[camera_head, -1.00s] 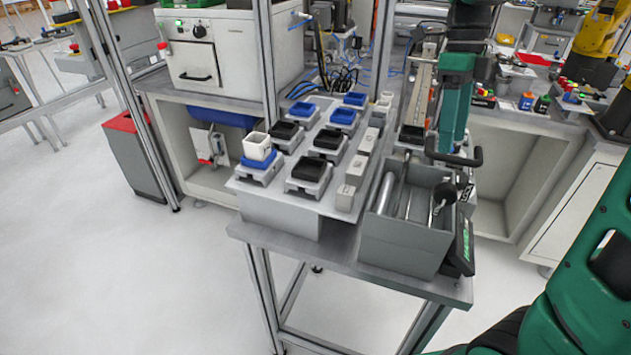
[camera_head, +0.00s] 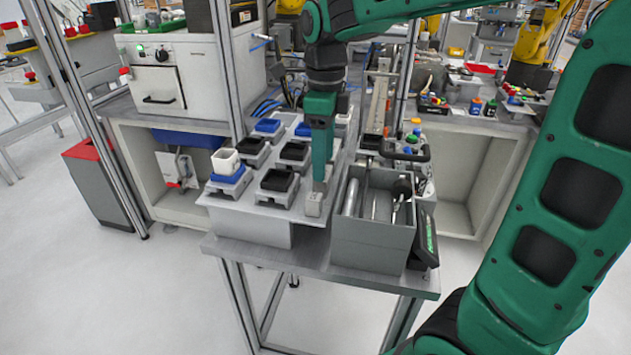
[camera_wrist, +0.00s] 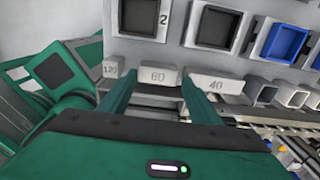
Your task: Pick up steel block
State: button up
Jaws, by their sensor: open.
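Several pale grey steel blocks with engraved numbers stand in a row along the edge of the fixture plate. In the wrist view, one marked what looks like 60 or 80 (camera_wrist: 159,77) lies between the fingertips of my gripper (camera_wrist: 156,90), with a block marked 120 (camera_wrist: 113,68) to its left and one marked 40 (camera_wrist: 217,84) to its right. My gripper is open; I cannot tell whether the fingers touch the block. In the head view my gripper (camera_head: 320,186) points down just behind the frontmost block (camera_head: 313,205) and hides blocks behind it.
Black and blue square holders (camera_head: 276,181) stand left of the blocks, one with a white cup (camera_head: 225,161). A grey bin (camera_head: 372,242) with metal tools stands close on the right. A metal frame post (camera_head: 230,70) rises behind the plate.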

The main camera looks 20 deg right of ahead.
aim_at(323, 187)
jog(key=shift+f, duration=2.4)
jog(key=shift+r, duration=0.1)
jog(key=c, duration=1)
jog(key=shift+r, duration=0.1)
